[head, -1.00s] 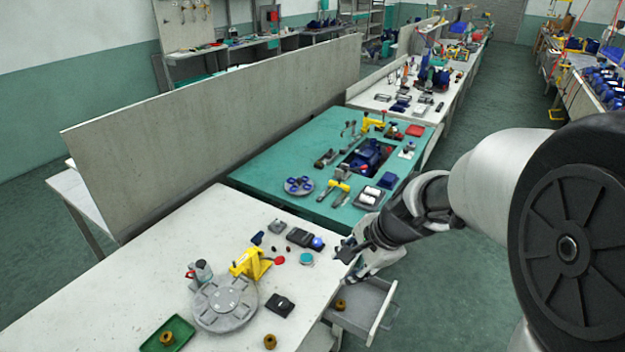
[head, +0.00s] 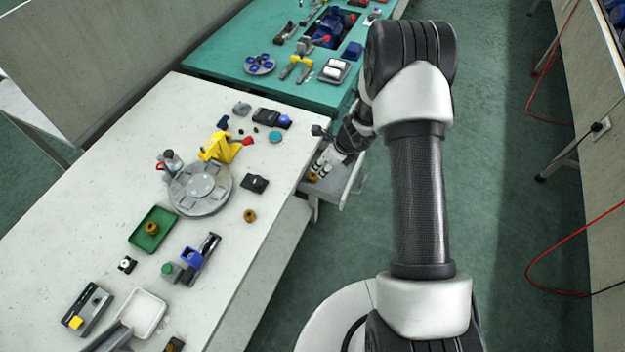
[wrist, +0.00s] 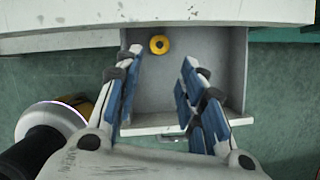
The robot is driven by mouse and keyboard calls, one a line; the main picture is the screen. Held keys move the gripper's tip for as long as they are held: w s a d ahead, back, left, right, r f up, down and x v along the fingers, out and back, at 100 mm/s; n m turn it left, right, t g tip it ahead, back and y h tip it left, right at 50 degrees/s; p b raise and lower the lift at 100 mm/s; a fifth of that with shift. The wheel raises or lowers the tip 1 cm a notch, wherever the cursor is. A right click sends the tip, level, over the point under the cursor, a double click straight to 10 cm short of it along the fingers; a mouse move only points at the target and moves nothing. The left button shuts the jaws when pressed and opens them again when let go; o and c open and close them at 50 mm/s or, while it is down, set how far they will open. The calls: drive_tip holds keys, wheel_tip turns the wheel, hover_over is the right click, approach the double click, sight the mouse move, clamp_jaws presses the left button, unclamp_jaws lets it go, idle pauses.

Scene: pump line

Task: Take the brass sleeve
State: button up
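A small brass sleeve (wrist: 159,44) lies in the open grey drawer (wrist: 205,50), near its back by the table edge. It also shows in the head view (head: 312,177), partly beside my fingers. My gripper (wrist: 161,65) is open and empty above the drawer, with blue-padded fingers spread left and right. In the wrist view the sleeve sits just beyond the fingertips, between their lines, not touched. In the head view my gripper (head: 324,167) is over the drawer. Two similar brass pieces show: one in the green tray (head: 138,240), one on the white table (head: 249,215).
The white table (head: 110,185) carries a round grey fixture (head: 205,200), a yellow clamp (head: 218,147) and several small parts. The table edge lies right behind the drawer. A teal table (head: 215,55) stands beyond. Open floor lies to the right.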

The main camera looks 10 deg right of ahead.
sight(313, 175)
drive_tip(key=b+x, duration=0.1)
drive_tip(key=x, duration=0.4)
drive_tip(key=b+x, duration=0.2)
drive_tip(key=x, duration=0.3)
drive_tip(key=shift+a, duration=0.2)
drive_tip(key=shift+r, duration=0.1)
drive_tip(key=shift+c, duration=0.3)
drive_tip(key=c, duration=0.8)
